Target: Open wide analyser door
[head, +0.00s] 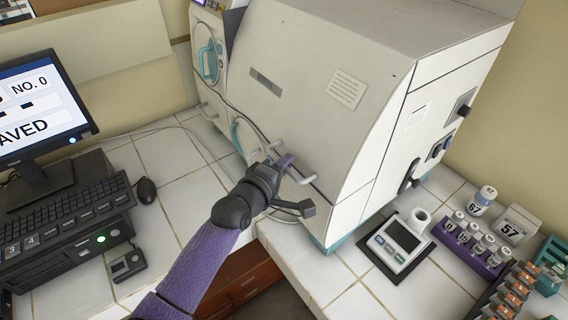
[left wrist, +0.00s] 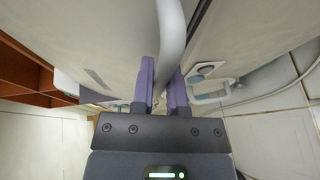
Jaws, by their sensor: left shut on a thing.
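The analyser (head: 330,60) is a large white machine on the tiled bench. Its wide door (head: 290,110) is the broad white front panel with a printed label, and looks shut or nearly so. A white bar handle (head: 303,179) sticks out low on the door. My left gripper (head: 285,163) has its purple fingers shut on this handle. In the left wrist view the handle (left wrist: 171,35) runs between the fingers of the gripper (left wrist: 161,88), and a dark seam shows beside it. The fingers partly hide the handle. My right gripper is not in view.
A monitor (head: 40,105), keyboard (head: 65,215) and mouse (head: 146,190) stand at left. A small meter (head: 402,237) and a purple vial rack (head: 465,250) stand at right. A cable crosses the tiles near the analyser. A brown drawer unit (head: 245,280) is below the bench.

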